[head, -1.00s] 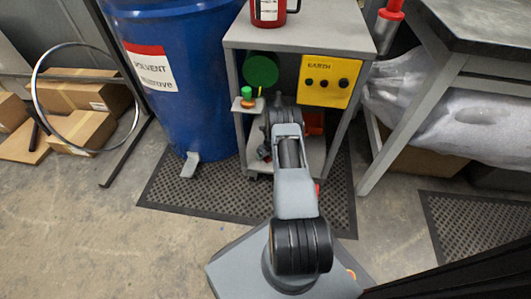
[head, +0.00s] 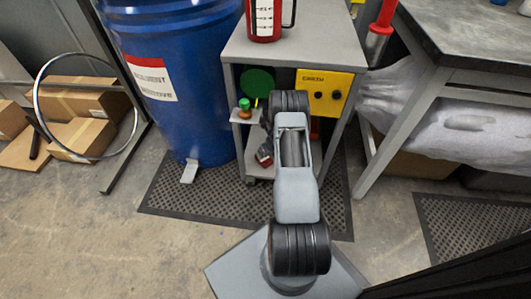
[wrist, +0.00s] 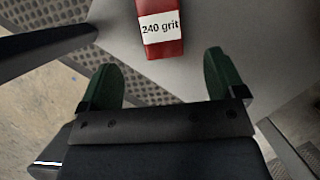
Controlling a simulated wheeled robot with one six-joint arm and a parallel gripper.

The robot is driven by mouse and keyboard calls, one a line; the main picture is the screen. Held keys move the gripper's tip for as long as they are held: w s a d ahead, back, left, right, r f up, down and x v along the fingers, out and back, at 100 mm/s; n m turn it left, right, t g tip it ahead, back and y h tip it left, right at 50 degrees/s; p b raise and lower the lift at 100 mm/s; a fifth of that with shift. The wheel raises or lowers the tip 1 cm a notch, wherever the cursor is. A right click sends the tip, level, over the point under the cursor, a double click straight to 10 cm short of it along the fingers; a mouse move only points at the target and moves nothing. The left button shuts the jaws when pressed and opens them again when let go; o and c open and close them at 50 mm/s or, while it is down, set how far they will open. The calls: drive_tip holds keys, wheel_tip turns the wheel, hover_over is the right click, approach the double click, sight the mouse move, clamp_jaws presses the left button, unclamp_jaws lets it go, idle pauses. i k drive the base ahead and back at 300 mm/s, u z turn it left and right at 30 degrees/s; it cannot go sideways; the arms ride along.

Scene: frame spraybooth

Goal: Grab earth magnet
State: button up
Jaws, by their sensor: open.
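My gripper (wrist: 168,62) is open and empty in the wrist view, with dark green fingers. A red block labelled "240 grit" (wrist: 160,30) lies on a grey surface beyond the fingertips, apart from them.
The grey cart (head: 300,50) holds a red container (head: 264,20) on top and a green disc (head: 257,82) below. A blue solvent drum (head: 170,60) stands left. A grey table (head: 480,40) stands right. Bare floor lies at front left (head: 80,220).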

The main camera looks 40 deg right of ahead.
sight(244, 114)
drive_tip(key=k, duration=1)
